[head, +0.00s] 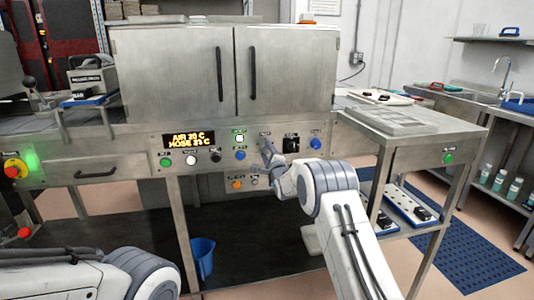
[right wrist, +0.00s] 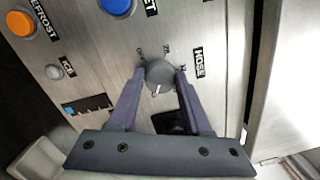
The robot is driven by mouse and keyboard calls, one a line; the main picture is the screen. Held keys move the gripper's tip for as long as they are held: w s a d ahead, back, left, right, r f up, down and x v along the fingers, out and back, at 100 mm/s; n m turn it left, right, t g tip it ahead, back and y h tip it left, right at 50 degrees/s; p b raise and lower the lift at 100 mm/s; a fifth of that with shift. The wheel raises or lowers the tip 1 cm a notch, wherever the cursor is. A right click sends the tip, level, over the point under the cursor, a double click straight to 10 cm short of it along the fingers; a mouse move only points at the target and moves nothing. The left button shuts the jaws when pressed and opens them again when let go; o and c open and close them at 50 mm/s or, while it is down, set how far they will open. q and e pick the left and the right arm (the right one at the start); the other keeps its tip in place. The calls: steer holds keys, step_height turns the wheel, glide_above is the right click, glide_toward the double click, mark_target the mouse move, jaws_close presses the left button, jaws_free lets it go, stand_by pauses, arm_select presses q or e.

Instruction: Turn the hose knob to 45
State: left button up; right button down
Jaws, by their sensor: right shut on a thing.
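The hose knob (right wrist: 160,74) is a round grey dial on the steel panel, beside a HOSE label (right wrist: 198,62) in the right wrist view. My right gripper (right wrist: 161,78) is shut on the knob, one finger on each side. A white mark on the knob points toward the gripper's palm, and small tick marks stand around the knob. In the head view my right gripper (head: 267,152) reaches the panel and hides most of the knob. The display (head: 183,140) shows AIR 20 C and a HOSE value in the low twenties. My left gripper is out of frame.
Beside the knob are a blue button (right wrist: 117,5), an orange DEFROST button (right wrist: 20,22) and a small grey ICE button (right wrist: 54,71). A black switch (head: 291,143) is to the right in the head view. A blue bucket (head: 202,257) stands below the panel.

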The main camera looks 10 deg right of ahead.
steer(key=shift+c, duration=1.8)
jaws_free()
steer(key=s, duration=1)
steer(key=shift+s+d+f, duration=0.2)
steer(key=shift+f, duration=0.2)
